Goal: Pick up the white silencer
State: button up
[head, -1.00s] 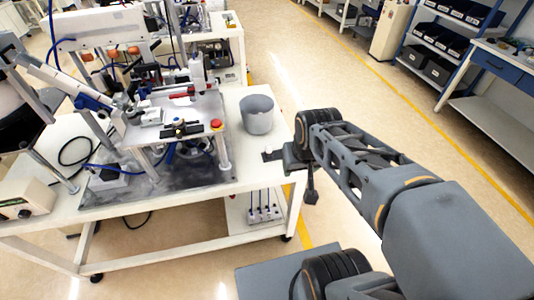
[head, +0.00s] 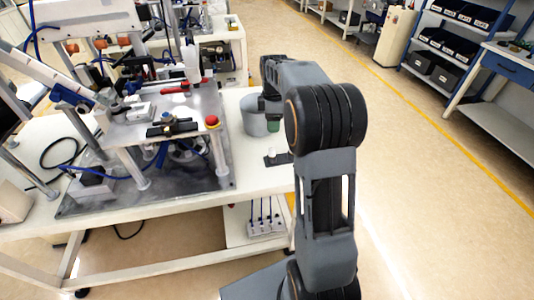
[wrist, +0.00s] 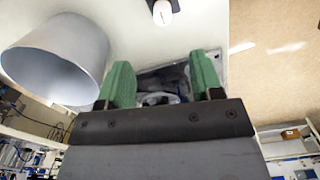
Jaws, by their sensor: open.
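The white silencer (head: 271,152) is a small white piece standing on a small dark plate (head: 278,160) near the right edge of the white table. In the wrist view a small white rounded piece that looks like the silencer (wrist: 162,14) is at the top edge, beyond my fingertips. My gripper (wrist: 164,72) has two green fingers, spread apart, with nothing held between them. In the head view my gripper (head: 272,124) is partly hidden by my arm; a green finger shows in front of the grey bin, above and behind the silencer.
A grey round bin (head: 254,116) stands close beside my gripper; it fills the left of the wrist view (wrist: 62,52). A metal workstation (head: 150,125) with a red button (head: 212,121) is to the left. Open floor (head: 420,190) lies right of the table.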

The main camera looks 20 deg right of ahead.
send_over(272, 147)
notch_tip(272, 147, down, 7)
jog(key=shift+f, duration=0.15)
jog(key=shift+s+a+f, duration=0.1)
jog(key=shift+f, duration=2.65)
jog(key=c, duration=1.1)
jog(key=shift+r, duration=0.15)
